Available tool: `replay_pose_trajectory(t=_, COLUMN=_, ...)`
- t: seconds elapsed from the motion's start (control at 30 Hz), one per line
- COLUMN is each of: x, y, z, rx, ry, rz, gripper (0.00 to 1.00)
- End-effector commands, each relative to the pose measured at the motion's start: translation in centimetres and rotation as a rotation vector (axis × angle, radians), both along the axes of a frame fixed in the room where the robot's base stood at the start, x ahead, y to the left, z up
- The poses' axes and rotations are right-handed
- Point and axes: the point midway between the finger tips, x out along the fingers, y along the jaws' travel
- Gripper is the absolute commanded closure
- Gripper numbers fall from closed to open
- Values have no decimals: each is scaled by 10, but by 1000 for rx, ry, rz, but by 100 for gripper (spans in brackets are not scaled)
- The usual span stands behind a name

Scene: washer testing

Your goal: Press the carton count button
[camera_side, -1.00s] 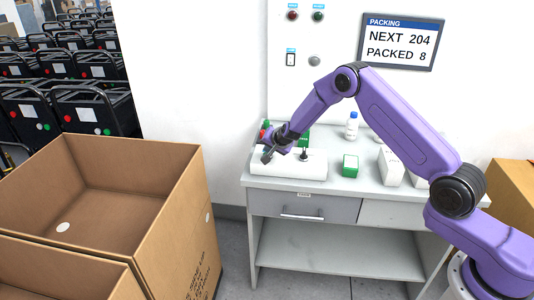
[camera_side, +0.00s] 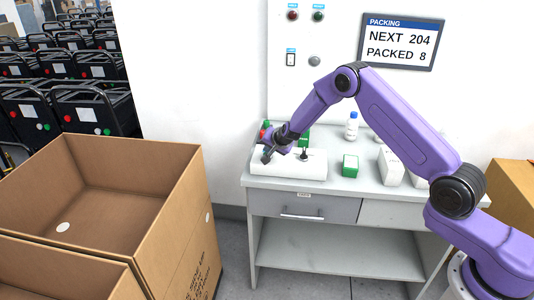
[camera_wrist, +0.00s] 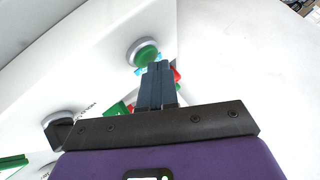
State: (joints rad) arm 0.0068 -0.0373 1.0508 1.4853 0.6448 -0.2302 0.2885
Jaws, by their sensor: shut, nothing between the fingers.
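A white control box (camera_side: 312,169) lies on the left part of the grey-white bench. In the wrist view a round green button (camera_wrist: 146,54) in a grey ring stands on its white face, with a blue label partly hidden beside it. I cannot read which label names the carton count. My gripper (camera_wrist: 158,66) is shut and empty, its fingertips close beside the green button's rim in this view; contact cannot be told. In the side view my gripper (camera_side: 267,156) is over the left end of the box and hides the button there. The wall display (camera_side: 401,42) reads NEXT 204, PACKED 8.
A black knob (camera_side: 304,154) stands on the box, right of my gripper. A green-and-white carton (camera_side: 350,166), white cartons (camera_side: 391,167) and a bottle (camera_side: 352,126) stand to the right. Red and green items sit behind the box. A large open cardboard box (camera_side: 178,215) stands left of the bench.

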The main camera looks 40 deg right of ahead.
Motion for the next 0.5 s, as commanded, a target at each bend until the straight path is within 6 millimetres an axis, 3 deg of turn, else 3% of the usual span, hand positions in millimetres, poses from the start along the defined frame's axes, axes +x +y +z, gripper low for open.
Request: replay_pose_trajectory(t=0.5, x=0, y=0, z=-6, rx=-1, ry=3, rz=1, gripper=100)
